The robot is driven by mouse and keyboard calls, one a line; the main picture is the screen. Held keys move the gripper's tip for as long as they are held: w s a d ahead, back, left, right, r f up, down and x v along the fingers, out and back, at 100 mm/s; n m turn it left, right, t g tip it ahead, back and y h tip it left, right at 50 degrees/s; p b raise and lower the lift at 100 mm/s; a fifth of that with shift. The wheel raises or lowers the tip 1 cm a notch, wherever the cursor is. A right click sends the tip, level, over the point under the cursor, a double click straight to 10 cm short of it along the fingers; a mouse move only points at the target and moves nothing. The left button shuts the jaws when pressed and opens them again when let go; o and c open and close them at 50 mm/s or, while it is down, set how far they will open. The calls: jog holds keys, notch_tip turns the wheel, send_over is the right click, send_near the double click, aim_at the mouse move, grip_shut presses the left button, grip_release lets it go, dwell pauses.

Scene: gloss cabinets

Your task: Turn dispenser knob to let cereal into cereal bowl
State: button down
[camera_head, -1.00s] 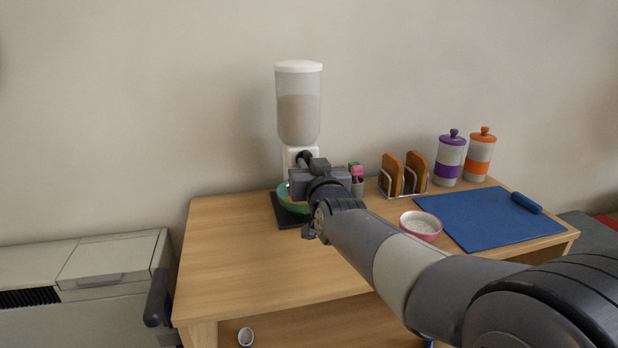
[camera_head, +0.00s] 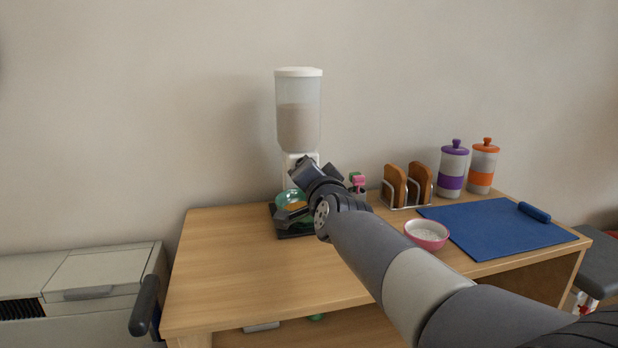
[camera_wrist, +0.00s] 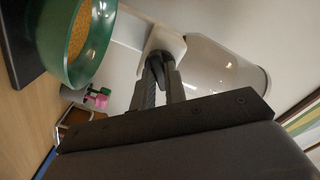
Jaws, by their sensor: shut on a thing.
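The cereal dispenser (camera_head: 298,125) stands at the back of the wooden table, with a white lid and a clear hopper partly filled with cereal. It also shows sideways in the wrist view (camera_wrist: 225,68). My gripper (camera_wrist: 160,66) is shut on the dark dispenser knob (camera_wrist: 158,55), and its wrist is tilted. In the head view the gripper hides the knob. The green cereal bowl (camera_wrist: 76,62) sits below the outlet on the dark base, with golden cereal in it. It is partly hidden by my gripper in the head view (camera_head: 284,198).
To the right are a pink bowl (camera_head: 427,236), a rack with brown slices (camera_head: 407,184), purple (camera_head: 453,168) and orange (camera_head: 482,167) canisters and a blue mat (camera_head: 496,226). The left half of the table (camera_head: 232,265) is clear. A light cabinet (camera_head: 80,290) stands left.

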jog(key=shift+m, duration=0.4)
jog(key=c, duration=1.4)
grip_release()
jog(key=shift+c, duration=0.2)
jog(key=p+v, duration=0.1)
jog(key=v, duration=0.9)
jog(key=shift+s, duration=0.4)
jog(key=shift+w, duration=0.1)
